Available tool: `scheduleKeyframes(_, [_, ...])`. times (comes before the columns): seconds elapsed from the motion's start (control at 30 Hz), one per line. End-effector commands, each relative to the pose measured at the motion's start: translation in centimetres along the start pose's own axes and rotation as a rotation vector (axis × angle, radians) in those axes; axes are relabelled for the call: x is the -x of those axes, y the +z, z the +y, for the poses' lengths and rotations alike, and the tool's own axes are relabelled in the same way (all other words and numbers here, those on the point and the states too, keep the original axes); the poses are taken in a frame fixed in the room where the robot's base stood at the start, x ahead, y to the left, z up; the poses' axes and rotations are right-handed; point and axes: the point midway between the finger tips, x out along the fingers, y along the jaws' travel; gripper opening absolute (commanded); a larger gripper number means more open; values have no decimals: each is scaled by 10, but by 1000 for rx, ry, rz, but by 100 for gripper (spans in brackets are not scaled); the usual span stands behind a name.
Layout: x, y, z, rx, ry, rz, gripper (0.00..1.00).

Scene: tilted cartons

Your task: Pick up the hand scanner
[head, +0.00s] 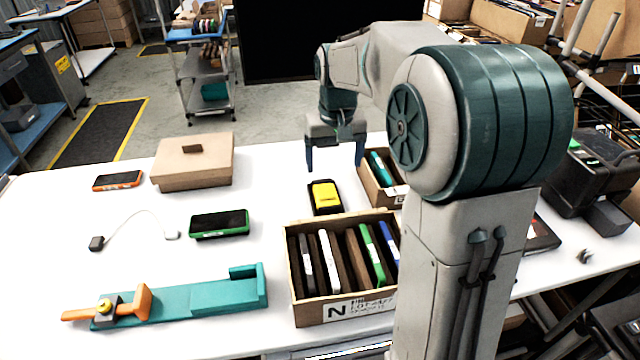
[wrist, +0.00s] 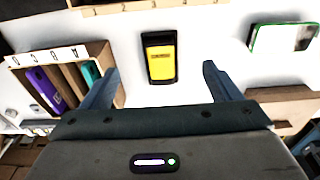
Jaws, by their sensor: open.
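A yellow-and-black handheld device (head: 325,196), which looks like the hand scanner, lies flat on the white table between two cartons. In the wrist view the scanner (wrist: 161,58) shows its yellow face and dark end, with clear white table around it. My gripper (head: 335,167) is open and empty, pointing down above and slightly behind the scanner in the head view. In the wrist view its two fingers (wrist: 160,72) stand apart, one to each side of the scanner, not touching it. The exact height above it is hard to tell.
A carton (head: 345,311) with upright devices stands in front of the scanner; a smaller carton (head: 398,198) stands to its right. A green-rimmed device (head: 219,223), an orange-rimmed device (head: 118,181), a lidded box (head: 193,173) and a teal fixture (head: 200,297) lie left.

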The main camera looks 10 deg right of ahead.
Motion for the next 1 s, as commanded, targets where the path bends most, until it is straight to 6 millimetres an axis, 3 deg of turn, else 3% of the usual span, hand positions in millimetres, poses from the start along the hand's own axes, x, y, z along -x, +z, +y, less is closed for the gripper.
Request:
scheduleKeyframes(0.03, [-8, -18, 0, 0, -1, -17, 84])
scheduleKeyframes(0.2, [-29, -64, -1, 2, -3, -55, 84])
scheduleKeyframes(0.4, [-45, -90, -2, 2, -5, -77, 84])
scheduleKeyframes(0.57, [-60, -94, -2, 2, -5, -84, 84])
scheduleKeyframes(0.8, [-107, -89, -2, 2, -5, -86, 84])
scheduleKeyframes(1.0, [-130, -88, -2, 1, -5, -82, 84])
